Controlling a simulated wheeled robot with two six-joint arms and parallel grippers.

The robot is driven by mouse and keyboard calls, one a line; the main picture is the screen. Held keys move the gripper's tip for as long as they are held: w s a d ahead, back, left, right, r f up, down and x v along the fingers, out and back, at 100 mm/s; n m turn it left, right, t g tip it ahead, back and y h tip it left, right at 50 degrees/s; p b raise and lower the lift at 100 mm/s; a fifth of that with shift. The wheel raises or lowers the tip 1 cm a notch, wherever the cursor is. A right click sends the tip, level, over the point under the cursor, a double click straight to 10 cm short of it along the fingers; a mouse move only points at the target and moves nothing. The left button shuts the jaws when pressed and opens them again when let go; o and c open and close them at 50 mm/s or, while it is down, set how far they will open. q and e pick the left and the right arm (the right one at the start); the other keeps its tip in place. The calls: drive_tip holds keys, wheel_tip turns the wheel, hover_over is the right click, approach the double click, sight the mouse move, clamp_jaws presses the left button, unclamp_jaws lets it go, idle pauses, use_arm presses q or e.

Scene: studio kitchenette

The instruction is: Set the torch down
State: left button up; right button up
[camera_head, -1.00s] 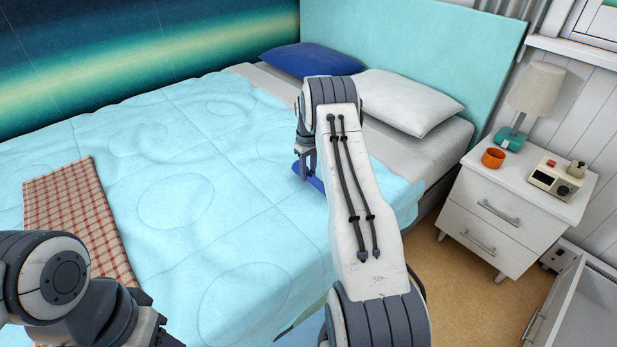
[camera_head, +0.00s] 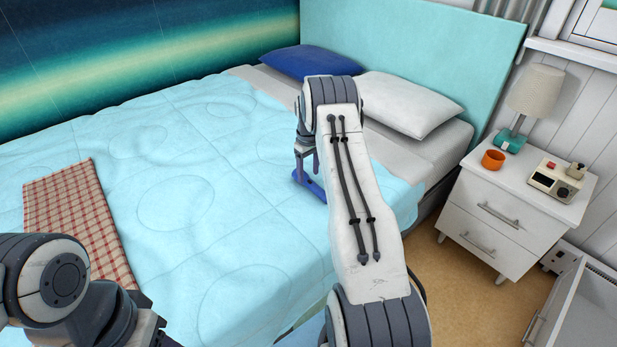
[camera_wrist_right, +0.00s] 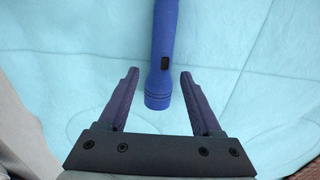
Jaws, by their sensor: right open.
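The blue torch (camera_wrist_right: 161,62) lies on the light blue bed cover, its near end between and just beyond the tips of my right gripper (camera_wrist_right: 160,72) in the right wrist view. The fingers are open, with a gap on each side of the torch. In the head view part of the torch (camera_head: 312,185) shows on the bed beneath my right gripper (camera_head: 306,165), and my arm hides the rest. My left arm is at the lower left, and its gripper's fingers are not clearly shown.
The bed (camera_head: 200,230) carries a red checked cloth (camera_head: 78,215) at left and blue (camera_head: 311,61) and white (camera_head: 408,103) pillows at the head.

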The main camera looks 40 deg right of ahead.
sight(308, 179)
wheel_tip(308, 179, up, 9)
drive_tip(key=p, duration=0.1)
drive_tip(key=s+a+r+n, duration=0.1)
drive_tip(key=a+r, duration=0.3)
drive_tip(key=a, duration=0.5)
drive_tip(key=a+r+n, duration=0.1)
drive_tip(key=a+r, duration=0.3)
drive_tip(key=a, duration=0.6)
drive_tip(key=s+a+r+n, duration=0.1)
drive_tip(key=s+a+r, duration=0.1)
drive_tip(key=s+a, duration=0.3)
drive_tip(key=s+a+r, duration=0.2)
drive_tip(key=s+a, duration=0.1)
drive_tip(key=a, duration=0.4)
drive_tip(key=s+a+r+n, duration=0.1)
drive_tip(key=s+a+n, duration=0.1)
drive_tip(key=s+a, duration=0.8)
drive_tip(key=s+d+f+n+y, duration=0.1)
drive_tip(key=s+f, duration=0.1)
drive_tip(key=s, duration=1.5)
drive_tip(key=shift+r, duration=0.1)
